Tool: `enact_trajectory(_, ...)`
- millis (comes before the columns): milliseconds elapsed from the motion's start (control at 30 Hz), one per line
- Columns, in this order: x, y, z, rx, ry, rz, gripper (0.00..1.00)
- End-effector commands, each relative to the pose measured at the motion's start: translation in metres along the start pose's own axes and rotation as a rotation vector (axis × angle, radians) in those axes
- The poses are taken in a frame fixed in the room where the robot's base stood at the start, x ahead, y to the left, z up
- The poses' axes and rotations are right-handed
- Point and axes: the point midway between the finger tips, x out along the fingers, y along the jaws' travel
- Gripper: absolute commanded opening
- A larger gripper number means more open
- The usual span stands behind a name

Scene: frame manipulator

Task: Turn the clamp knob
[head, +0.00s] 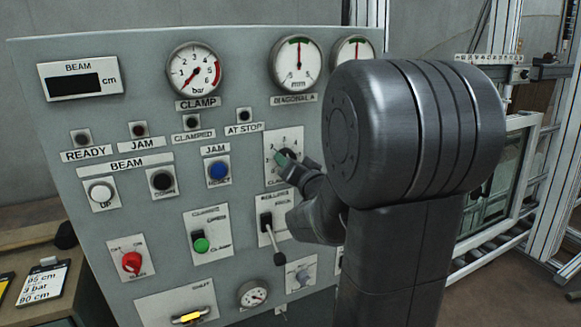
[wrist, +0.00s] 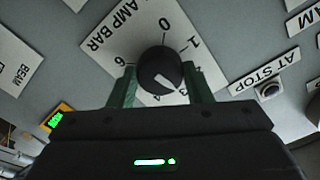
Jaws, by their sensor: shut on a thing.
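The clamp knob (wrist: 160,73) is a round black knob with a white pointer line, on a white plate (wrist: 113,38) lettered "CLAMP BAR" with numbers around it. In the wrist view my gripper (wrist: 160,82) has one green finger on each side of the knob and is shut on it. The pointer line slants toward the lower right in that view. In the head view my gripper (head: 284,161) reaches the clamp plate (head: 271,142) from the right. The knob is largely hidden there by the fingers. The clamp gauge (head: 194,72) has its needle toward the lower left, near the low end.
The grey panel (head: 60,130) carries other controls close by: a blue jam button (head: 218,170), a black lever (head: 267,225), a green-lit clamp switch (head: 201,243) and a red switch (head: 132,262). My arm covers the panel's right part. A glass-paned frame (head: 497,180) stands at the right.

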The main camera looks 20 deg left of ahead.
Motion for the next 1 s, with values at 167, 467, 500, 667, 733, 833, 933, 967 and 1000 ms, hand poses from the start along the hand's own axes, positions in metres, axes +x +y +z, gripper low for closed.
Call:
enact_trajectory(167, -0.0001, -0.0003, 0.0002, 0.168, -0.001, 0.0, 0.22)
enact_trajectory(467, 0.0, -0.0012, -0.0003, 0.453, -0.001, 0.001, 0.22)
enact_trajectory(500, 0.0, -0.0013, -0.0004, 0.49, -0.001, 0.001, 0.22)
enact_trajectory(667, 0.0, -0.0016, -0.0006, 0.635, -0.001, 0.001, 0.22)
enact_trajectory(733, 0.0, -0.0016, -0.0006, 0.693, -0.001, 0.001, 0.22)
enact_trajectory(833, 0.0, -0.0017, -0.0007, 0.769, -0.001, 0.001, 0.22)
enact_trajectory(933, 0.0, -0.0017, -0.0006, 0.834, -0.001, 0.001, 0.22)
enact_trajectory(967, 0.0, -0.0017, -0.0006, 0.85, -0.001, 0.001, 0.22)
enact_trajectory(1000, 0.0, -0.0016, -0.0006, 0.871, -0.001, 0.001, 0.22)
